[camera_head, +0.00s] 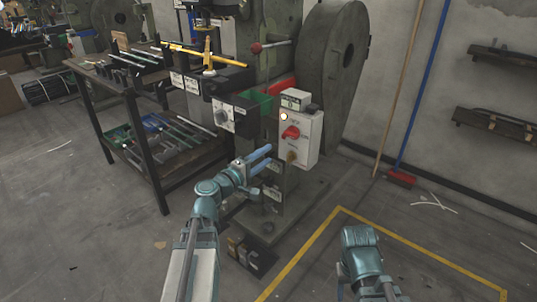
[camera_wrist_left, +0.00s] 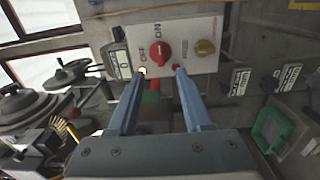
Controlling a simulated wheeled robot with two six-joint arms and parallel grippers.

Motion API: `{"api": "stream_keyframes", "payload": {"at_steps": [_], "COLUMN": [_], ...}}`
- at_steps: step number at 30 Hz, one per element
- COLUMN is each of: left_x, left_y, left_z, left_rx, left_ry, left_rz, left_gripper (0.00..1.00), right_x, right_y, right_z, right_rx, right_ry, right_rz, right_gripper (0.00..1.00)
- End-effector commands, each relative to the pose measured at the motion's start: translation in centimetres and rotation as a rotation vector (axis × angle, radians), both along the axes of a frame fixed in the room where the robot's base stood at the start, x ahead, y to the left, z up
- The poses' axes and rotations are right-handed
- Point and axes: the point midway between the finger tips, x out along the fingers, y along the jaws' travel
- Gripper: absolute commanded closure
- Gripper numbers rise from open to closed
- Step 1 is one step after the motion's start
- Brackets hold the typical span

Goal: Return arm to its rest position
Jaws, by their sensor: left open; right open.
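My left gripper (camera_head: 262,160) is open and empty in front of the press's white control box (camera_head: 312,138). In the left wrist view its two blue fingers (camera_wrist_left: 160,72) point at the box, spread apart. A red rotary knob (camera_wrist_left: 160,52) sits on the box just beyond the fingertips, between ON and OFF marks. A yellowish knob (camera_wrist_left: 205,47) is beside it. A lit white lamp (camera_wrist_left: 142,71) shows at the left fingertip. I cannot tell whether a finger touches the box. My right arm (camera_head: 362,262) shows at the bottom right, but its gripper fingers are not in view.
The green press (camera_head: 325,60) with its big wheel stands behind the box. A tool cart (camera_head: 150,150) with trays stands to the left. A broom (camera_head: 400,177) leans on the right wall. Yellow floor tape (camera_head: 320,235) runs in front.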

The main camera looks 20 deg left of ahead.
Motion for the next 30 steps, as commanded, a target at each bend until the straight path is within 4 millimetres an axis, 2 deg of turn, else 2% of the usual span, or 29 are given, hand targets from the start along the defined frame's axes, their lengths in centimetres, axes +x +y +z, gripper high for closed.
{"api": "stream_keyframes", "payload": {"at_steps": [11, 14, 17, 20, 22, 24, 27, 30], "left_x": [0.0, 0.0, -0.3, -1.4, -3.0, -5.2, -9.1, -13.0], "left_y": [0.0, -0.8, -4.1, -9.6, -13.8, -17.5, -21.3, -23.1], "left_z": [0.0, -0.3, -1.6, -4.3, -7.0, -9.9, -14.1, -17.6], "left_rx": [0.000, 0.018, 0.093, 0.237, 0.367, 0.508, 0.720, 0.931], "left_ry": [0.000, 0.008, 0.040, 0.103, 0.161, 0.227, 0.329, 0.437], "left_rz": [0.000, -0.021, -0.103, -0.256, -0.391, -0.530, -0.722, -0.888], "left_gripper": [0.50, 0.50, 0.50, 0.50, 0.50, 0.50, 0.50, 0.50], "right_x": [0.0, 0.0, 0.0, 0.0, 0.0, 0.0, 0.0, 0.0], "right_y": [0.0, 0.0, 0.0, 0.0, 0.0, 0.0, 0.0, 0.0], "right_z": [0.0, 0.0, 0.0, 0.0, 0.0, 0.0, 0.0, 0.0], "right_rx": [0.000, 0.000, 0.000, 0.000, 0.000, 0.000, 0.000, 0.000], "right_ry": [0.000, 0.000, 0.000, 0.000, 0.000, 0.000, 0.000, 0.000], "right_rz": [0.000, 0.000, 0.000, 0.000, 0.000, 0.000, 0.000, 0.000], "right_gripper": [0.50, 0.50, 0.50, 0.50, 0.50, 0.50, 0.50, 0.50]}}
